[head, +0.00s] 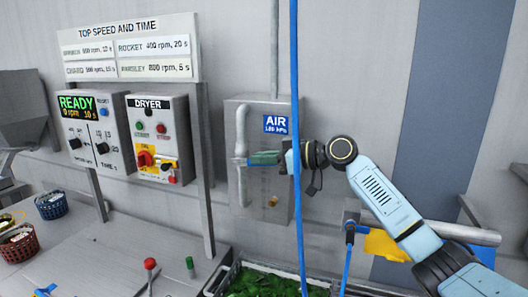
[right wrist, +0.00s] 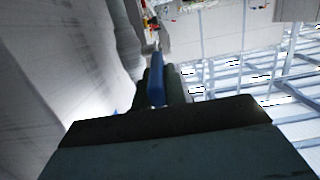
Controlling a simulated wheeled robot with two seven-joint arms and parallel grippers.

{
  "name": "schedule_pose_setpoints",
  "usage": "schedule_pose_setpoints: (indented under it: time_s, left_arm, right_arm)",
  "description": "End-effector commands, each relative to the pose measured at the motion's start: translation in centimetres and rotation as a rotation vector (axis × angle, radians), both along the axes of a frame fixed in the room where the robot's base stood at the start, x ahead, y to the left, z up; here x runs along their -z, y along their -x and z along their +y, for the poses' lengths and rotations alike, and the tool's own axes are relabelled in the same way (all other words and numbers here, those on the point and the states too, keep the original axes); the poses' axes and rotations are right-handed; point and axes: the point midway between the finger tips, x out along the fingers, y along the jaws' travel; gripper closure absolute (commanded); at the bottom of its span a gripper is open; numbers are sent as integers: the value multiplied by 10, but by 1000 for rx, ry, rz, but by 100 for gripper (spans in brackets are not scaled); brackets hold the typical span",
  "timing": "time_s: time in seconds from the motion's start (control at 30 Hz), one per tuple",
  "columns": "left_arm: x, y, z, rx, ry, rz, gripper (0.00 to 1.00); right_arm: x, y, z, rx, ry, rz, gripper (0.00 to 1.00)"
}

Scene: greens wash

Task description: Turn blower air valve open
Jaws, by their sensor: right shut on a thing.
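The air valve sits on a grey vertical pipe (head: 241,178) in front of the wall panel, beside the blue AIR sign (head: 276,124). Its blue handle (right wrist: 156,80) shows between the fingers in the right wrist view. My right gripper (head: 268,158) comes in from the right and is shut on the handle at the pipe. In the head view the handle lies roughly sideways, across the upright pipe, and the fingers partly hide it. My left gripper is not in view.
A blue hose (head: 295,80) hangs in front of the panel, close to my right gripper. The READY control box (head: 90,125) and DRYER box (head: 157,135) are to the left. A crate of greens (head: 215,284) stands below. Baskets (head: 51,205) are at far left.

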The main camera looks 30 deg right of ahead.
Motion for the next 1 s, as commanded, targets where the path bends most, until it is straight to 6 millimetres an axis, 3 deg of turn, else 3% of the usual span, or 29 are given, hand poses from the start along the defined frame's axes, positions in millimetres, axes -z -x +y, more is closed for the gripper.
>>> schedule_pose_setpoints:
  time_s: [0.03,0.1,0.4,1.0]
  left_arm:
    - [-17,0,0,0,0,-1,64]
    - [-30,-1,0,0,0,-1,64]
    - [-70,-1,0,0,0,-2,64]
    - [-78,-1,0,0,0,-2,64]
  right_arm:
    - [-11,-1,0,0,25,25,100]
    - [-16,-2,1,1,57,63,100]
    - [-27,-8,7,0,186,205,100]
    - [-31,-14,12,0,288,323,100]
